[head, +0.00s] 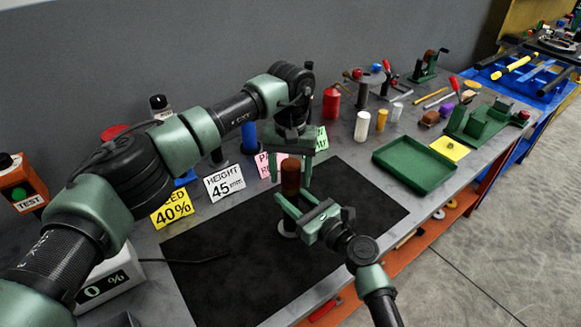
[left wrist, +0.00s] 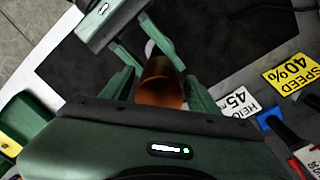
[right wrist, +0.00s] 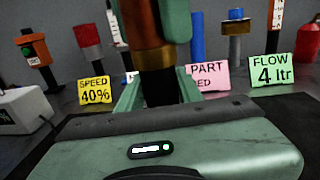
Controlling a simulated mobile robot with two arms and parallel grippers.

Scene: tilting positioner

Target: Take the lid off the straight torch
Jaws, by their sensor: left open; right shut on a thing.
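The straight torch (head: 290,184) is a brown, copper-toned cylinder, held upright above the black mat. My right gripper (head: 300,209) is shut on its lower, darker body, which shows in the right wrist view (right wrist: 160,82). The copper-coloured upper part, seemingly the lid (right wrist: 147,25), is above that grip. My left gripper (head: 294,158) points down from above, open, with its fingers on either side of the torch top. In the left wrist view the torch (left wrist: 161,85) lies between those fingers. Whether they touch it cannot be told. The lid seam is not clear.
The black mat (head: 240,268) lies below. Sign cards, including a yellow 40% card (head: 172,212) and a HEIGHT card (head: 224,183), stand behind. A green tray (head: 414,166) is to the right. A grey scale-like box (head: 108,280) is at the left. The mat's right side is clear.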

